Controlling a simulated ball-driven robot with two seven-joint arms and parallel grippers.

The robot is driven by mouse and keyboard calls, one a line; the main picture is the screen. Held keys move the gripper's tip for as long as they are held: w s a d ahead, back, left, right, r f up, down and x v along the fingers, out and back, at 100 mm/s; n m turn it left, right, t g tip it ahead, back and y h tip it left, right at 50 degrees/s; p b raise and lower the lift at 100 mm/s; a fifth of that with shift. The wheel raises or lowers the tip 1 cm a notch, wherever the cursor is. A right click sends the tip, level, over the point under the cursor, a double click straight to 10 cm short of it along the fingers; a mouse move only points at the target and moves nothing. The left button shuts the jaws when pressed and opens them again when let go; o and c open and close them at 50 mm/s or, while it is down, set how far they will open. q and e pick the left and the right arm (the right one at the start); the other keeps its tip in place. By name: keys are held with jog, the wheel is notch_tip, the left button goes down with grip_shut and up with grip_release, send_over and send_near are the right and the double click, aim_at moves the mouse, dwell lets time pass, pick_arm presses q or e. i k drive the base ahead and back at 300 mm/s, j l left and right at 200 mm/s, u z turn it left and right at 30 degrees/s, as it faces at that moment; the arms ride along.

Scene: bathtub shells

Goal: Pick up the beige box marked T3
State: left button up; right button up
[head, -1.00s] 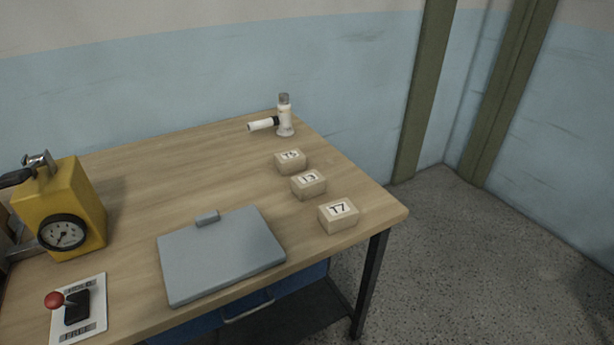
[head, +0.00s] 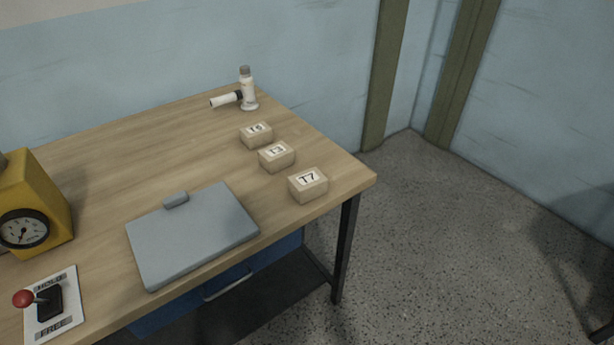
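The beige box marked T3 (head: 276,157) sits on the wooden table towards its right end, label up. It is the middle one of a row of similar boxes. A beige box whose label is hard to read (head: 256,136) stands behind it, and a beige box marked T7 (head: 308,185) stands in front of it, near the table's right corner. The boxes stand apart with narrow gaps. Neither of my grippers shows in the head view.
On the wooden table (head: 130,150) lie a grey clipboard-like slab (head: 192,236), a yellow device with a dial (head: 30,195) and a red-knobbed lever (head: 40,300). A white bottle-like item (head: 248,90) stands at the back. Open floor (head: 450,240) lies right of the table.

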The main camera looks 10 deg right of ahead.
aim_at(276, 157)
jog(key=i+j, duration=0.35)
jog(key=i+l, duration=0.1)
jog(key=l, duration=0.25)
jog(key=i+l+z, duration=0.1)
jog(key=l, duration=0.3)
jog(key=i+l+z, duration=0.1)
jog(key=l, duration=0.25)
jog(key=i+l, duration=0.15)
jog(key=l, duration=0.25)
